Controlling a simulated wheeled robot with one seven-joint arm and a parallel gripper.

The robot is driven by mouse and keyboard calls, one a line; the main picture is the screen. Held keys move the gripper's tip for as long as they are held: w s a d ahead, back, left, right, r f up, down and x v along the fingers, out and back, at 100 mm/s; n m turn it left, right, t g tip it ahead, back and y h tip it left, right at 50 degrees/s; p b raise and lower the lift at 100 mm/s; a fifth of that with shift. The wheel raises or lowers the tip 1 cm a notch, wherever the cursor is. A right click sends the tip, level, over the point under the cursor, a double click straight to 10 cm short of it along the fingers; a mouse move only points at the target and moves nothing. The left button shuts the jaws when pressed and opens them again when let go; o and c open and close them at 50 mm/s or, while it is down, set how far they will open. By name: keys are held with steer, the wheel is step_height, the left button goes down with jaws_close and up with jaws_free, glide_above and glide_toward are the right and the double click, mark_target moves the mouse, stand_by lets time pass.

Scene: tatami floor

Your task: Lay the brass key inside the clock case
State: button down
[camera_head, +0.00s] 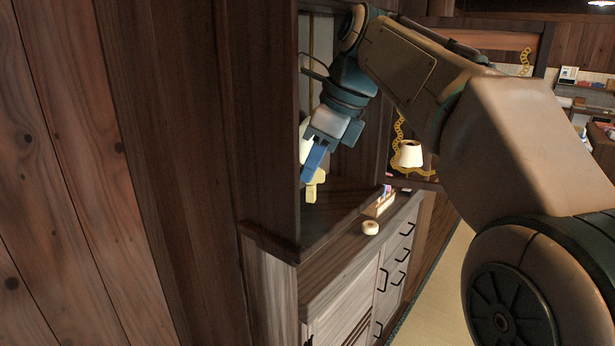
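The clock case (266,130) is a tall dark wooden cabinet at the centre left, open at the front, with a bare floor (335,212) low inside it. My gripper (314,164) reaches down into the opening with its blue fingers pointing downward. A brass-yellow piece, which looks like the brass key (312,190), sticks out below the fingertips. It appears held between them, above the case floor, with no clear contact with it. The fingers are seen nearly side-on and hide the key's upper part.
A pale wooden cabinet (345,305) with dark handles stands below. On its top are a small white round object (370,228) and a small box of items (380,204). A white lampshade-like object (409,154) and a yellow chain (399,127) are at the right. The case's side walls flank my gripper.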

mark_target(309, 185)
steer(key=shift+w+a, duration=0.1)
steer(key=shift+a, duration=0.25)
steer(key=shift+f, duration=1.75)
steer(key=shift+f, duration=0.2)
steer(key=c, duration=1.6)
jaws_free()
steer(key=shift+v, duration=3.95)
steer(key=s+d+f+n+t+h, duration=0.1)
steer(key=s+d+f+n, duration=0.3)
steer(key=f+n, duration=0.3)
steer(key=s+d+f+n+h, duration=0.1)
steer(key=s+d+f+n, duration=0.3)
steer(key=s+f+n, duration=0.3)
steer(key=s+d+f+n+t+h, duration=0.1)
steer(key=s+d+f+n, duration=0.3)
steer(key=f, duration=0.9)
steer(key=shift+s+d+f+n+t+h, duration=0.15)
steer(key=shift+s+n+h, duration=0.25)
steer(key=shift+n, duration=0.4)
steer(key=shift+s+f+n+t+h, duration=0.2)
steer(key=shift+s+n, duration=0.3)
steer(key=shift+n, duration=0.3)
